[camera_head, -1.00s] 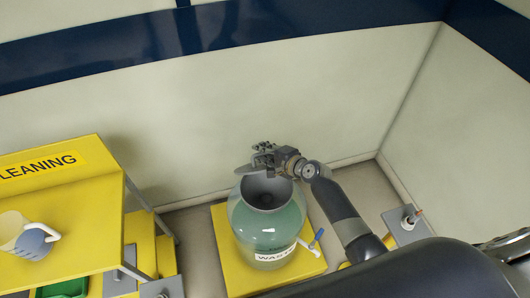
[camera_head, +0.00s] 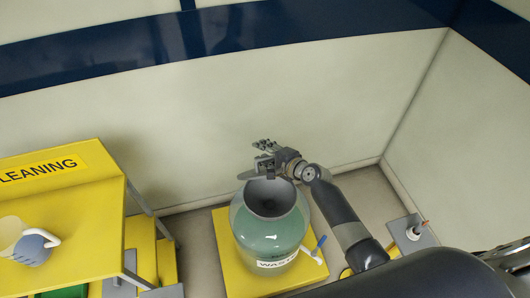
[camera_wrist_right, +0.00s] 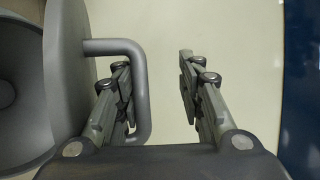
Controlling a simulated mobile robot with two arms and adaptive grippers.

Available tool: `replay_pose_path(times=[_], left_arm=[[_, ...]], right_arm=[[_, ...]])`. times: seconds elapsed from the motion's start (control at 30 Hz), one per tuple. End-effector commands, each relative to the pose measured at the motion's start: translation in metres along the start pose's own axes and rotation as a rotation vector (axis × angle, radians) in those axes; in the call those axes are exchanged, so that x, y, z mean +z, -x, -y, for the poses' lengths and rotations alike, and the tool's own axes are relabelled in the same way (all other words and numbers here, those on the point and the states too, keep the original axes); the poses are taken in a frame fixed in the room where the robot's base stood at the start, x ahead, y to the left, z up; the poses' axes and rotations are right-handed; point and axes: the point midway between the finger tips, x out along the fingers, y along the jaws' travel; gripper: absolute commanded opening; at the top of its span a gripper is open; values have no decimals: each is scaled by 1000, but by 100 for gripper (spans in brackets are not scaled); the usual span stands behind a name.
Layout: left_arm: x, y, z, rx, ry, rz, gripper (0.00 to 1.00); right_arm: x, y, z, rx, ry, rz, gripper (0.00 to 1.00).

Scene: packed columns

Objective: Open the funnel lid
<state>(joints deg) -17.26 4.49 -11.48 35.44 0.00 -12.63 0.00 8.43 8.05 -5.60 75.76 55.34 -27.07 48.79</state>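The grey funnel (camera_head: 268,200) sits in the neck of a large translucent green waste jar (camera_head: 273,235). Its dark inside is open to view. The grey lid (camera_head: 247,175) stands raised at the back rim, seen nearly edge-on; it also shows in the right wrist view (camera_wrist_right: 66,75) with its bar handle (camera_wrist_right: 141,85). My right gripper (camera_head: 266,147) is behind and above the funnel. In the wrist view my right gripper (camera_wrist_right: 155,68) is open, its left finger at the handle loop and its right finger clear of it. Whether finger and handle touch is unclear. My left gripper is out of view.
The jar stands on a yellow platform (camera_head: 232,278), with a blue-handled tap (camera_head: 318,246) at its right. A yellow cleaning table (camera_head: 80,225) with a measuring jug (camera_head: 28,243) is at left. The wall (camera_head: 230,130) is close behind the gripper.

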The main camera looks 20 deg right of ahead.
Motion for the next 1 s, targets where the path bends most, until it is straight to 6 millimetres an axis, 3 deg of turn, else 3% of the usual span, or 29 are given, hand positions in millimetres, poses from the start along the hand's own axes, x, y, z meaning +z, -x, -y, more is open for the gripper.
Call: replay_pose_path(times=[0.53,1.0], left_arm=[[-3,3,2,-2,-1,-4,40],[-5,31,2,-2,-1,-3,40]], right_arm=[[0,2,2,2,1,1,31],[-3,31,24,-7,2,-3,31]])
